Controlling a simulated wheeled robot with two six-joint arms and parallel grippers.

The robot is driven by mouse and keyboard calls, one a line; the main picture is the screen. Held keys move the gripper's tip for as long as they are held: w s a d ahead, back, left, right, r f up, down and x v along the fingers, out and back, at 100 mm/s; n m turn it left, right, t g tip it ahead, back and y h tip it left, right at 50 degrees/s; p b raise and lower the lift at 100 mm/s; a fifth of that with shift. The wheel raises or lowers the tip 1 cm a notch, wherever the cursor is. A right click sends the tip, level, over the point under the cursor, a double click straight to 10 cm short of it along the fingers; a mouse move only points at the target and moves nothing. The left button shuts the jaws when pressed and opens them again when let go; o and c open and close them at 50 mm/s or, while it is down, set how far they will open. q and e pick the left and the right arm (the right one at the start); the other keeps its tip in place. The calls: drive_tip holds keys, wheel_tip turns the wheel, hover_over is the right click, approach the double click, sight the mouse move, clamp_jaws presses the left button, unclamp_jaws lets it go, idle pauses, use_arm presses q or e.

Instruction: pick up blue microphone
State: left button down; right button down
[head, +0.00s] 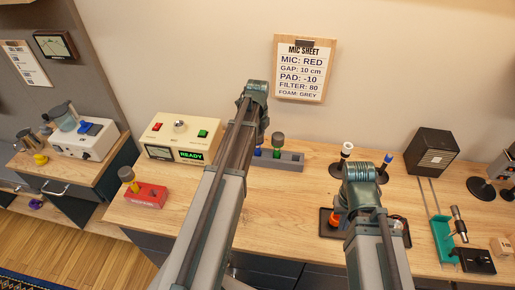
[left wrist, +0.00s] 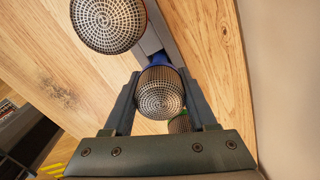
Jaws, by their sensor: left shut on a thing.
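The blue microphone (left wrist: 160,91) has a round silver mesh head above a blue collar. It is between the fingers of my left gripper (left wrist: 156,95) in the left wrist view, and the gripper is shut on it. In the head view my left gripper (head: 259,125) is over the grey rack (head: 290,165) at the back of the bench, and my arm hides much of it. My right gripper (head: 358,175) is over the bench, right of the rack; its fingers are not clear.
A larger-looking mesh microphone head (left wrist: 108,22) and a green-collared microphone (left wrist: 179,124) are close by the held one. The cream box (head: 178,138) reads READY, left of my left arm. A red box (head: 147,196) and a black speaker (head: 431,152) also stand on the bench.

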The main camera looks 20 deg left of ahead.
use_arm(q)
wheel_tip(320, 180, up, 10)
drive_tip(key=p, duration=1)
drive_tip(key=shift+f, duration=0.1)
